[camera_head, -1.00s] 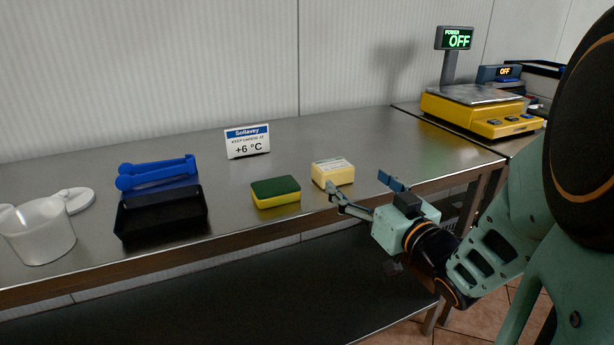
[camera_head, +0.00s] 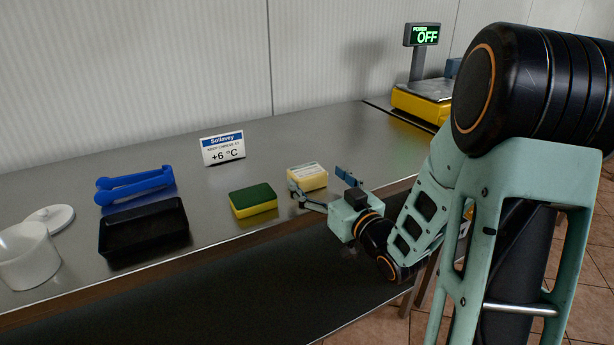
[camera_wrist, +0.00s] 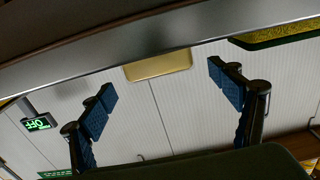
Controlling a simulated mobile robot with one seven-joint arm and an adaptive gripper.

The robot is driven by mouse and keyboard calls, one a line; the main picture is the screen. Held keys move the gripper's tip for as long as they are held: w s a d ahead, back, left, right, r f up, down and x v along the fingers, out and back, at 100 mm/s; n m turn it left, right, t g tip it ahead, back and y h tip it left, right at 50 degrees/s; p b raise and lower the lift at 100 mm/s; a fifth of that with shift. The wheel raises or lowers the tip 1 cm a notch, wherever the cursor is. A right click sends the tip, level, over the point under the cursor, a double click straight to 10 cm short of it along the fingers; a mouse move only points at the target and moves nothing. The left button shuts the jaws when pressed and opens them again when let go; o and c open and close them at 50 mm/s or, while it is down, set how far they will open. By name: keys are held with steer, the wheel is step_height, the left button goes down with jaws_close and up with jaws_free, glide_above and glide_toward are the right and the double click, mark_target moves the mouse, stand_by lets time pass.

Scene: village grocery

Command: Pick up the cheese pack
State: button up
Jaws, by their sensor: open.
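The cheese pack (camera_head: 308,177) is a small pale yellow block with a white printed label on top. It lies on the metal counter near its front edge, right of the sponge. My gripper (camera_head: 318,183) is open and empty at the counter's front edge, close in front of the pack. One finger is near the pack's left front, the other just off its right side. In the wrist view the pack (camera_wrist: 158,66) shows beyond and between the two spread fingertips of my gripper (camera_wrist: 163,92). I cannot tell whether a finger touches it.
A green and yellow sponge (camera_head: 253,200) lies just left of the pack. Further left are a black tray (camera_head: 145,245), blue tongs (camera_head: 135,184) and a white tub (camera_head: 27,262). A temperature sign (camera_head: 223,149) stands behind. A yellow scale (camera_head: 422,103) is at right. The counter behind the pack is clear.

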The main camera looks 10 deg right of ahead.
mark_target(307, 170)
steer(key=x, duration=0.5)
steer(key=shift+a+f+b, duration=0.1)
steer(key=shift+f+b, duration=0.05)
steer(key=shift+b, duration=0.2)
steer(key=shift+c, duration=0.5)
steer(key=c, duration=1.3)
steer(key=shift+c, duration=0.2)
